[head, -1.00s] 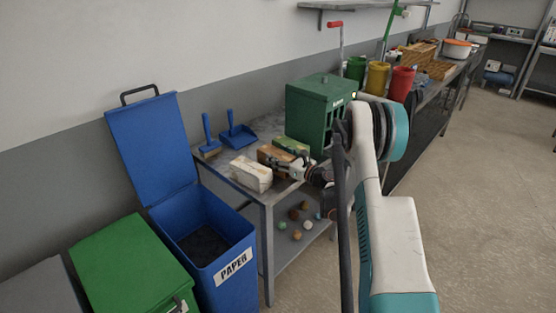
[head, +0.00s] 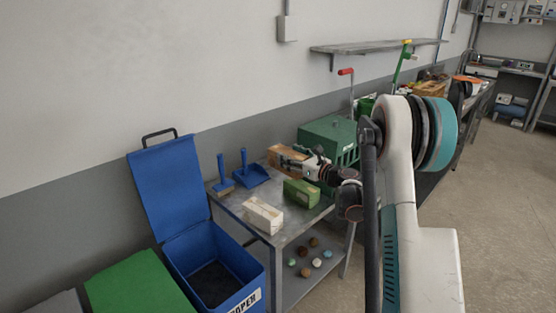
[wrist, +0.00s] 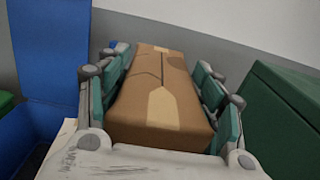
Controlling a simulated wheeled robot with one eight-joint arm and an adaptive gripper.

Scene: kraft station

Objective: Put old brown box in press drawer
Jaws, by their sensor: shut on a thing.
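The old brown box (head: 283,158) is held by my gripper (head: 308,163) above the back of the metal table. In the wrist view the brown box (wrist: 160,95) lies lengthwise between the two fingers of my gripper (wrist: 160,80), with pale tape on its top. The fingers press on both of its long sides. The green press (head: 328,140) stands just behind and right of my gripper, partly hidden by the arm. In the wrist view its green side (wrist: 285,110) shows at the right. I cannot make out its drawer.
A white box (head: 262,215) and a green box (head: 301,192) sit on the table (head: 292,228). An open blue paper bin (head: 212,262) stands left. Several small balls lie on the lower shelf.

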